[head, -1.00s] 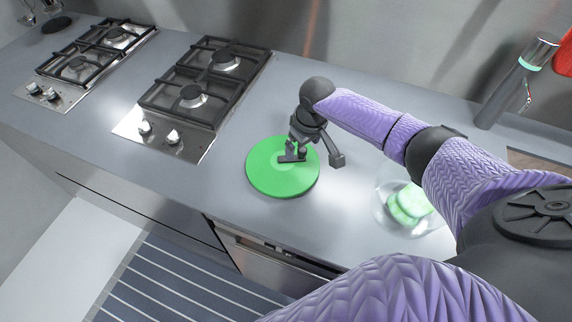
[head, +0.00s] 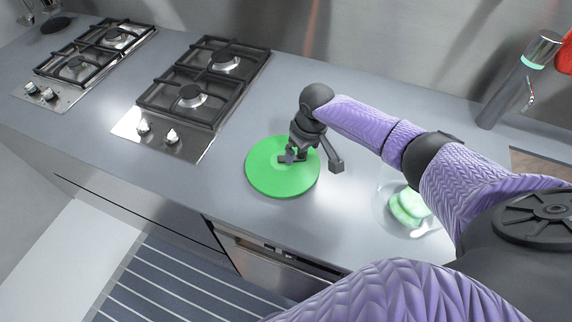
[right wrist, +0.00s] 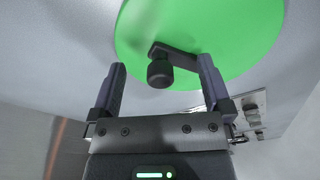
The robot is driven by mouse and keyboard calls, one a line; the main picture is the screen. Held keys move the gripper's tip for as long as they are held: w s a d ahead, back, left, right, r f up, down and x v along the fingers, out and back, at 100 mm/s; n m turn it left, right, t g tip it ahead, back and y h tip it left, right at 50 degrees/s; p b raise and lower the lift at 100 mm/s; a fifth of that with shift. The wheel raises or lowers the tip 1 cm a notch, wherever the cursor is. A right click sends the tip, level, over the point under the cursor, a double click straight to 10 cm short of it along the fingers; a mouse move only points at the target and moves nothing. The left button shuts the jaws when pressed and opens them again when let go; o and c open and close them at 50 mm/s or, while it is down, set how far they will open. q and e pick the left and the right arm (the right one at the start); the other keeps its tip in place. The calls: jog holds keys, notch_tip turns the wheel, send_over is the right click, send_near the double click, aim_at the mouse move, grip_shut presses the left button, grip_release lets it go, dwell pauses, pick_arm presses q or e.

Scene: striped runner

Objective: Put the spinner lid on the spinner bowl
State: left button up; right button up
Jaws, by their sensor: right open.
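The spinner lid is a flat green disc (head: 268,180) lying on the grey counter, with a dark crank and knob on top. The lid also fills the top of the right wrist view (right wrist: 225,25), where the dark knob (right wrist: 159,73) shows between the fingers. My right gripper (head: 292,155) is open over the lid, with its fingers on either side of the knob; I cannot tell if they touch it. The spinner bowl (head: 383,214) is clear, with light green pieces inside, and stands to the right of the lid. My right arm passes close above the bowl and may hide part of it. My left gripper is out of view.
Two gas hobs, a near one (head: 192,98) and a far one (head: 78,64), are set into the counter on the left. A tap (head: 515,80) stands at the back right. The counter between lid and bowl is clear.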

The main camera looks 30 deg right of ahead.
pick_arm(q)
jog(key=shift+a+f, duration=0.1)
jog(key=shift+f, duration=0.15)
pick_arm(e)
jog(key=shift+f, duration=0.35)
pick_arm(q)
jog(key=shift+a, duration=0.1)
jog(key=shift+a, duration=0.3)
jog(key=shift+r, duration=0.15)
pick_arm(e)
jog(key=shift+r, duration=0.2)
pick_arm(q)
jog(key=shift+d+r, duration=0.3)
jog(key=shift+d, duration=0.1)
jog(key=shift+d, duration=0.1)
